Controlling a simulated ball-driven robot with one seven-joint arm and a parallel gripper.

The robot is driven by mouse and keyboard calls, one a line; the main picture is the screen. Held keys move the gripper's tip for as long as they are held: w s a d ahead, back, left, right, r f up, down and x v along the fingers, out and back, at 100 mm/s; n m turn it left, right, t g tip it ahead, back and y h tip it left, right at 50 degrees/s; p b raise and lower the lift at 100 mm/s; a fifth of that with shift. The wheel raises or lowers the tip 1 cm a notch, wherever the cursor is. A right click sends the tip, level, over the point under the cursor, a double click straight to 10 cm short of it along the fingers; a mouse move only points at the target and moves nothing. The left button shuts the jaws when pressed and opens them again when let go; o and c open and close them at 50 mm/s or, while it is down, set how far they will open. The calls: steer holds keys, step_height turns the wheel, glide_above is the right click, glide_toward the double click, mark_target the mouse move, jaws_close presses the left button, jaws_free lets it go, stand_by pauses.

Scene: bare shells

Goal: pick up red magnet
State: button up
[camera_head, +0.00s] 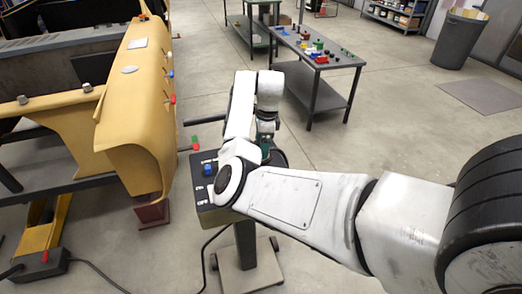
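A small red piece (173,99) sits on the right edge of the yellow shell (135,100); it may be the red magnet, but it is too small to be sure. Another red piece (321,59) lies among small objects on the grey table at the back. My gripper (266,152) points down above a dark machine with a control panel (205,200), right of the shell and apart from both red pieces. My own arm hides part of it, and its fingers are too small to read.
A small blue piece (171,74) is on the shell's edge above the red one. The grey table (315,75) stands at the back, with a bin (460,38) to its right. A black cable (205,255) runs across the floor.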

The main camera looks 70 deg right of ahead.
steer(key=shift+f, duration=0.75)
steer(key=shift+c, duration=0.3)
steer(key=c, duration=1.3)
steer(key=shift+w+r, duration=0.1)
